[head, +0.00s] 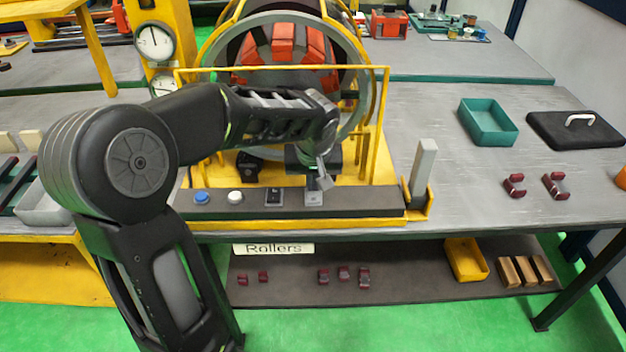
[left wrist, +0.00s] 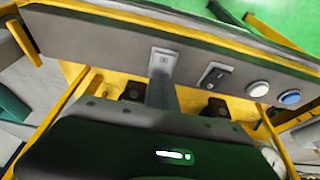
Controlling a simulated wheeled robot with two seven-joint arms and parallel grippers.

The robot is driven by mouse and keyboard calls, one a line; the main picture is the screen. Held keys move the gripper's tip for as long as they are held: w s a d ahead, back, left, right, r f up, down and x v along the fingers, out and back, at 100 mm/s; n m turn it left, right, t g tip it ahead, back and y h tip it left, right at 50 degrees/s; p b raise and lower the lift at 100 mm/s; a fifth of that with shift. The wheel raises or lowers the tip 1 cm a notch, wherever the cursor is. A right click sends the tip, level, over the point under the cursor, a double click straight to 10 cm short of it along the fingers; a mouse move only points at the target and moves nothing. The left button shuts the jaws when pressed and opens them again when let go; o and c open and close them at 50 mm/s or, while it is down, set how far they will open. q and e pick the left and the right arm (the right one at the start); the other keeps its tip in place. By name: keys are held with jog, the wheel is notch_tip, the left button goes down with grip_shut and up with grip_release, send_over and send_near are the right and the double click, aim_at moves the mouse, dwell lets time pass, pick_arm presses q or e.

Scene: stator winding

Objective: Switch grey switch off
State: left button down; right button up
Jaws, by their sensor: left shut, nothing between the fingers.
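The grey switch (head: 314,198) sits near the right end of the dark control panel (head: 365,201). My left gripper (head: 325,182) reaches over the panel from behind, and its fingertips are right at the switch. The fingers are shut with nothing between them. In the left wrist view the grey switch (left wrist: 163,62) is just beyond the tips of the shut fingers (left wrist: 162,85). I cannot tell whether the tips touch it, or which way its rocker is tilted. My right gripper is not in view.
Left of the grey switch in the head view are a black switch (head: 273,197), a white button (head: 235,197) and a blue button (head: 202,197). The yellow-framed stator ring (head: 352,115) stands behind. A grey upright block (head: 424,165) stands at the panel's right end.

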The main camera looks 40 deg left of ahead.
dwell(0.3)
pick_arm(q)
jog(key=shift+w+a+p, duration=0.1)
jog(key=shift+p, duration=0.6)
jog(key=shift+f+g, duration=0.3)
jog(key=shift+f, duration=0.05)
jog(key=shift+s+f+b, duration=0.1)
jog(key=shift+s+b, duration=0.1)
jog(key=shift+b, duration=0.2)
jog(key=shift+s+d, duration=0.55)
